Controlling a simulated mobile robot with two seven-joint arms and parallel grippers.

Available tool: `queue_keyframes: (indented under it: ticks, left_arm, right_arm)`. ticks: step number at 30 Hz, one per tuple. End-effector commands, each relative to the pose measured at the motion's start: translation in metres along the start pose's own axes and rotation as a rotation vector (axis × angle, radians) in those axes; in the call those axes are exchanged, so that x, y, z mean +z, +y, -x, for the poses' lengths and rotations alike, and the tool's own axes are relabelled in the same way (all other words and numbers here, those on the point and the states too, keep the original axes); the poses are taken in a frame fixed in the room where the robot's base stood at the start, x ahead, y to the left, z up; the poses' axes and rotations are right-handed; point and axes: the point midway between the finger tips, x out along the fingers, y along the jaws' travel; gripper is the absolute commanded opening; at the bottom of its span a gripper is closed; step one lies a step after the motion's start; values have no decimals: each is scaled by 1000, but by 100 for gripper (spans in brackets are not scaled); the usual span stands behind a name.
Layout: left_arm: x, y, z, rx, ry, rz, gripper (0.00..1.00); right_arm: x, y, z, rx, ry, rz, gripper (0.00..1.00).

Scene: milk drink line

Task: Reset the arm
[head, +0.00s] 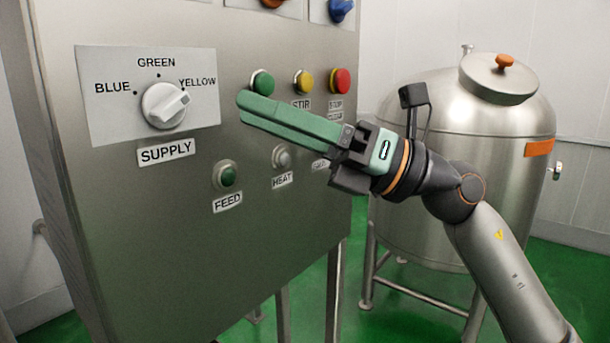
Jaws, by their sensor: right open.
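My right gripper (243,107) reaches in from the right on my grey arm. Its long green fingers point left, in front of the steel control panel (110,220). The fingers look close together from this angle, with nothing seen between them. The tips are just below the green button (262,83) and right of the white supply knob (165,105). I cannot tell whether they touch the panel. The knob's pointer is turned up and right, toward YELLOW. My left gripper is not in view.
Yellow (303,82) and red (340,80) buttons sit above the gripper. The FEED button (227,175) and HEAT button (282,158) sit below it. A steel tank (455,130) stands behind my arm. Green floor (410,318) shows below.

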Motion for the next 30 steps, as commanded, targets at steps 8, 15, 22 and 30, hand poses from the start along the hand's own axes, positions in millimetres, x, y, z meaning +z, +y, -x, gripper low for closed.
queue_keyframes:
  ticks: [8,15,22,30]
  left_arm:
    - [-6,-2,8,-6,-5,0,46]
    - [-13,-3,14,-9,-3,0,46]
    - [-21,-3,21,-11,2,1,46]
    - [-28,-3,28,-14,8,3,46]
  right_arm:
    - [-24,-84,72,14,-403,-582,46]
    - [-86,-164,161,-70,-795,-1044,46]
    - [-199,-214,261,-230,-1200,-1451,46]
    - [-374,-197,368,-497,-1683,-1853,46]
